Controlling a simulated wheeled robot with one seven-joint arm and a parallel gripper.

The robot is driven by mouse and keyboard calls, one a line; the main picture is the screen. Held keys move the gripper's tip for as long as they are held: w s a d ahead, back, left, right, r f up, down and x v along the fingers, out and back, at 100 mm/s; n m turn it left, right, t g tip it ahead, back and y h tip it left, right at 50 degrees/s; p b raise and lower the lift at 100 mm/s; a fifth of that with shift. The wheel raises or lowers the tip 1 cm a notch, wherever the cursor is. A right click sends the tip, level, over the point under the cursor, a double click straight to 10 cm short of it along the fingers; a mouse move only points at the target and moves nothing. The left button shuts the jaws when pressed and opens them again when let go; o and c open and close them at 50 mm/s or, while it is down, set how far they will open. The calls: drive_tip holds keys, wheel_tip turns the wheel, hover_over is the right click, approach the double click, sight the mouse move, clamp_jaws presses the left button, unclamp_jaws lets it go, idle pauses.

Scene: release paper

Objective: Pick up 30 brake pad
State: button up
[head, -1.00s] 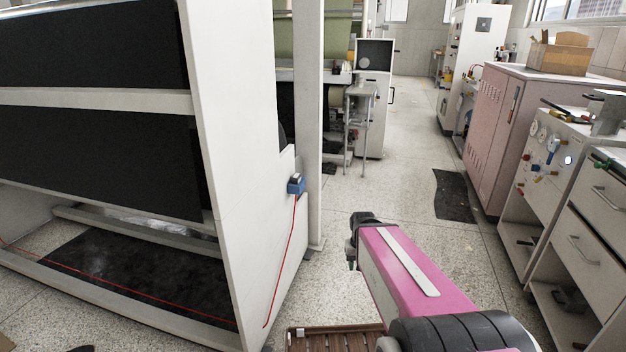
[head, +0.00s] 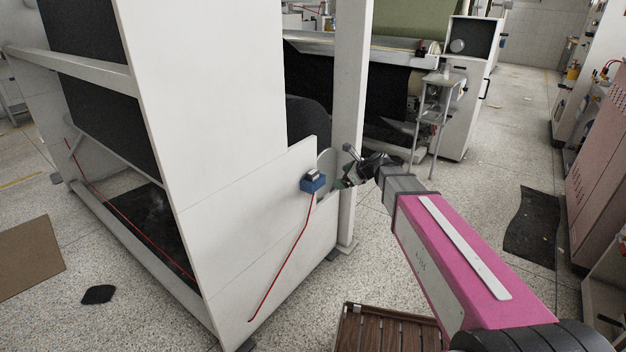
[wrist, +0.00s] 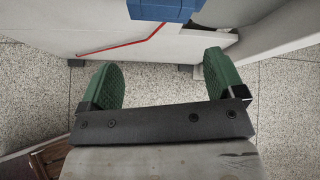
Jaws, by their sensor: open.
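I cannot make out a brake pad for certain in either view. My gripper (head: 355,172) is at the end of my pink arm, near the right edge of the white machine panel. The wrist view shows my gripper (wrist: 162,75) open, with green ribbed fingers wide apart and nothing between them. A blue box (head: 313,184) with a red cable sits on the white panel, just left of my gripper in the head view. The blue box (wrist: 165,10) also shows at the top of the wrist view, beyond the fingertips. A grey disc (head: 326,162) is partly hidden behind the panel.
The white machine frame (head: 230,130) fills the left and centre. A brown slatted platform (head: 370,325) lies low at the front. A dark mat (head: 533,228) is on the floor at right, beside a pink cabinet (head: 597,190). Speckled floor is free between the machine and the mat.

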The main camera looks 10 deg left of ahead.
sight(314, 172)
drive_tip(key=shift+w+a+f+m+y, duration=0.2)
drive_tip(key=shift+w+a+f+m, duration=0.5)
drive_tip(key=shift+a, duration=1.4)
drive_tip(key=shift+w+a+f+m+y, duration=0.25)
drive_tip(key=shift+w+a, duration=0.85)
drive_tip(key=shift+a, duration=0.95)
drive_tip(key=shift+w+a+f+m+y, duration=0.15)
drive_tip(key=shift+w+a+f+m, duration=0.55)
drive_tip(key=shift+a, duration=1.4)
drive_tip(key=shift+w+r+n, duration=0.2)
drive_tip(key=shift+r+n, duration=0.05)
drive_tip(key=c, duration=1.1)
